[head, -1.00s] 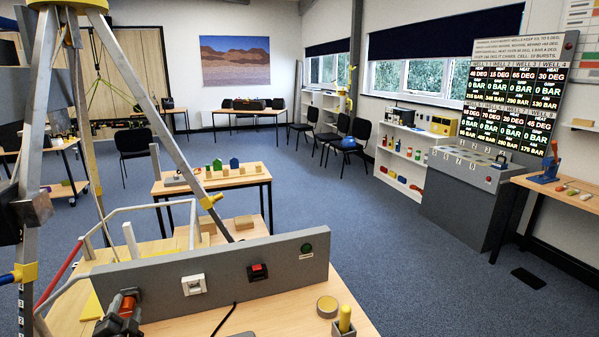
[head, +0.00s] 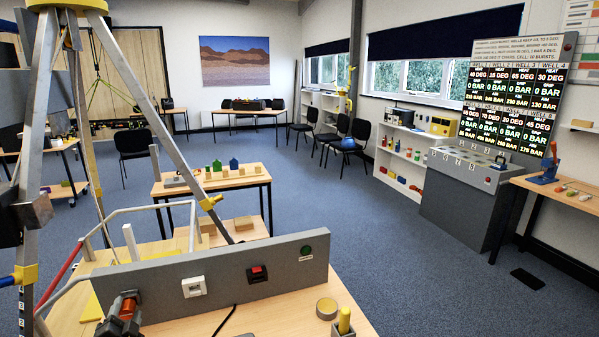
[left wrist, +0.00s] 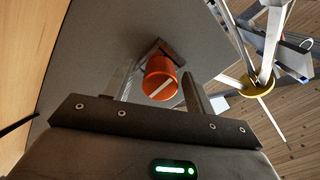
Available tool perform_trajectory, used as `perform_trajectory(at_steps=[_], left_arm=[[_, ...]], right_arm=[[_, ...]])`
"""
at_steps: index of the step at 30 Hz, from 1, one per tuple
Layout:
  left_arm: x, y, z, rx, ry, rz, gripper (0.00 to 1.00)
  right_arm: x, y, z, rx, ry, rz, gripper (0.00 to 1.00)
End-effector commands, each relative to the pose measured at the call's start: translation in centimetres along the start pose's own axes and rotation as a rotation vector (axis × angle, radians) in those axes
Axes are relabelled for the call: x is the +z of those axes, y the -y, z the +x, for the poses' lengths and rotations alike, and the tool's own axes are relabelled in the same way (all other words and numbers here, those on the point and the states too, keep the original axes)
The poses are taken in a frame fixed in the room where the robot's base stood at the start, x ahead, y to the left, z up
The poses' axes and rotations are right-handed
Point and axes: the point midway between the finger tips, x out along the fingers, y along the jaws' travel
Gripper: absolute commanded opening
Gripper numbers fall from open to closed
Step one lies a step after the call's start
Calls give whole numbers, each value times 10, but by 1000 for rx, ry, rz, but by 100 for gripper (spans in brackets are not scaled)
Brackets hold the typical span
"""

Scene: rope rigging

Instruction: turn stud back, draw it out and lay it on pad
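The stud is an orange cylinder with a pale line across its end (left wrist: 161,80), in the left wrist view. It also shows as an orange-red piece at the left end of the grey upright panel in the head view (head: 128,307). My left gripper (left wrist: 163,88) is open, with one finger on each side of the stud and a visible gap to each. In the head view the left gripper (head: 120,318) is dark and partly cut off by the bottom edge. A round tan disc (head: 327,306) lies on the table; I cannot tell whether it is the pad. My right gripper is not in view.
The grey panel (head: 220,275) carries a white switch (head: 194,287), a red switch (head: 257,273) and a green button (head: 306,250). A yellow peg (head: 344,320) stands in a grey block near the disc. A tripod leg (head: 160,110) crosses the left side. The table between panel and disc is mostly bare.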

Motion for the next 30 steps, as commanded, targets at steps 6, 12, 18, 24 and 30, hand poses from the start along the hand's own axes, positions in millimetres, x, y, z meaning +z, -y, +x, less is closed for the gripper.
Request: perform_trajectory(at_steps=[6,12,18,24,30], left_arm=[[0,0,0,0,0,0,27],[0,0,0,0,0,0,2],[0,0,-1,0,-1,0,2],[0,0,-2,0,-1,0,2],[-1,1,-7,0,-1,0,2]], right_arm=[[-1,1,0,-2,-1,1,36],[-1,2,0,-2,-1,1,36],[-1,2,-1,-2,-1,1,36],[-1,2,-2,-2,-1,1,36],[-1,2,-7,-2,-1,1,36]])
